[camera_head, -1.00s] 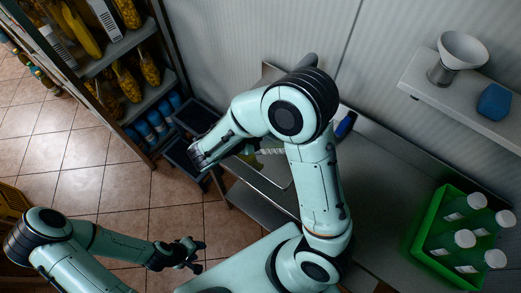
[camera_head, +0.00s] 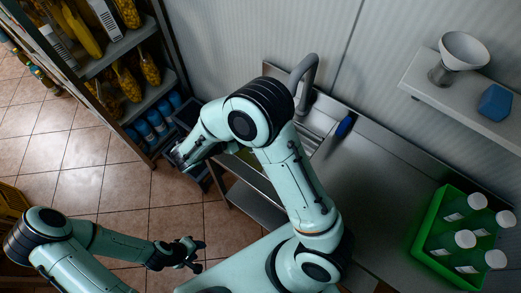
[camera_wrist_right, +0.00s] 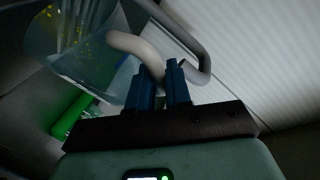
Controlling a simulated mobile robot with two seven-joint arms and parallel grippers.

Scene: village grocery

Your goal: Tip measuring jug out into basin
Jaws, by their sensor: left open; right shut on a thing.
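In the right wrist view, my right gripper (camera_wrist_right: 158,88) is shut on the pale curved handle of the measuring jug (camera_wrist_right: 75,45). The jug is translucent bluish with yellow marks, at the upper left; its rim is cut off, and I cannot tell how far it tilts or what it holds. In the head view, my right arm hides the jug, and the right hand lies at the arm's far left end. The steel basin (camera_head: 318,122) shows partly behind that arm, under the grey tap (camera_head: 308,72). My left gripper (camera_head: 196,252) is open and empty above the floor.
A green crate (camera_head: 416,234) of several bottles stands on the counter (camera_head: 375,170) at right. A blue object (camera_head: 344,125) lies by the basin. A wall shelf (camera_head: 440,90) holds a scale-like item and a blue block. Stocked shelving stands at left.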

